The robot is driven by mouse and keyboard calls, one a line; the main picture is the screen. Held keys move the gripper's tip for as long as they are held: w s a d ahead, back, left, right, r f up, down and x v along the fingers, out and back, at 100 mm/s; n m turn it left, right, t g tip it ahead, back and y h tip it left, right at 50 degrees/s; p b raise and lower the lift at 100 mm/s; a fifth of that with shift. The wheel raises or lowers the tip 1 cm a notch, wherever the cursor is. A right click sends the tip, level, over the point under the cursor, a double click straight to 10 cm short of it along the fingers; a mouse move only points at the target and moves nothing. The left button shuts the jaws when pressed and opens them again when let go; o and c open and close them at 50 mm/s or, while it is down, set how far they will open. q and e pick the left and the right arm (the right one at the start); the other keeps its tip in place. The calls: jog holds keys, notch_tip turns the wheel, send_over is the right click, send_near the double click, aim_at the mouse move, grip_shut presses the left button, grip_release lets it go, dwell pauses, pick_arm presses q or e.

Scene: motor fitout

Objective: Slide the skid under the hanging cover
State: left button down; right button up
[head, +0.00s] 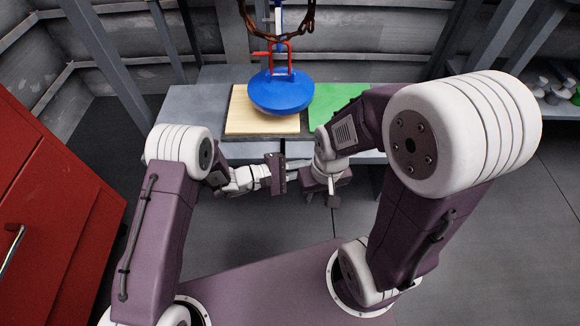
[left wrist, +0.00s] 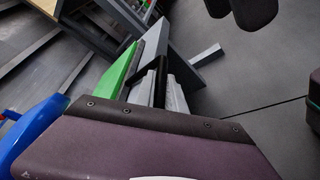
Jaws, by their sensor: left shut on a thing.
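The blue round cover (head: 281,92) hangs from a red shackle (head: 273,58) and a rusty chain, above a pale wooden board (head: 240,112) on the grey bench. It also shows at the left of the left wrist view (left wrist: 28,135). I cannot tell surely which thing is the skid. My left gripper (head: 290,170) is at the bench's front edge, pointing right. In the left wrist view its jaws are beyond the purple palm, around a dark bar (left wrist: 160,75). My right gripper (head: 333,200) points down close beside it; its fingers are too small to read.
A green panel (head: 325,102) lies on the bench (head: 210,90) right of the board, and shows in the left wrist view (left wrist: 122,68). A red cabinet (head: 50,190) stands at the left. A shelf with small parts (head: 555,92) is at the right. The floor (head: 500,230) there is clear.

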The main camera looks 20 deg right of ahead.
pick_arm(q)
jog(key=d, duration=0.2)
jog(key=s+d, duration=0.1)
jog(key=d, duration=0.1)
jog(key=s+d, duration=0.1)
jog(key=d, duration=0.1)
jog(key=c, duration=1.4)
grip_release()
jog(key=shift+d, duration=0.15)
jog(key=shift+w, duration=0.1)
jog(key=p+v, duration=0.3)
jog(key=v, duration=0.6)
